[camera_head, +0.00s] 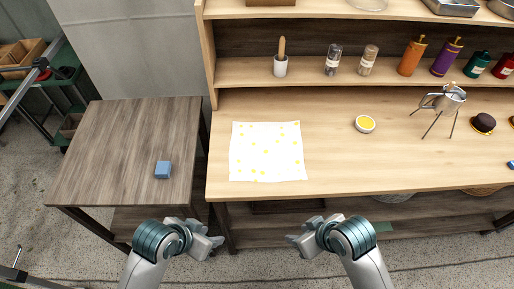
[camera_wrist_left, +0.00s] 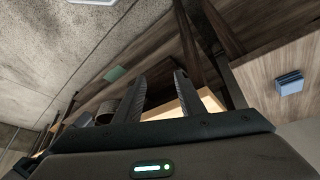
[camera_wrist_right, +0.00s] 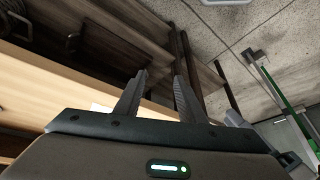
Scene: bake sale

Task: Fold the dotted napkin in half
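The dotted napkin (camera_head: 266,160), white with yellow dots, lies flat and spread out on the left end of the light wood counter. My left gripper (camera_head: 217,243) is in front of the counter, below and to the left of the napkin, apart from it. In the left wrist view its two fingers (camera_wrist_left: 160,95) stand apart with nothing between them. My right gripper (camera_head: 293,241) is in front of the counter, below and to the right of the napkin. In the right wrist view its fingers (camera_wrist_right: 157,97) are apart and empty.
A yellow-filled bowl (camera_head: 365,124) and a metal stand (camera_head: 445,104) are on the counter (camera_head: 340,165) right of the napkin. Jars and bottles line the shelf behind. A blue block (camera_head: 163,170) lies on the darker side table (camera_head: 115,150). The counter around the napkin is clear.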

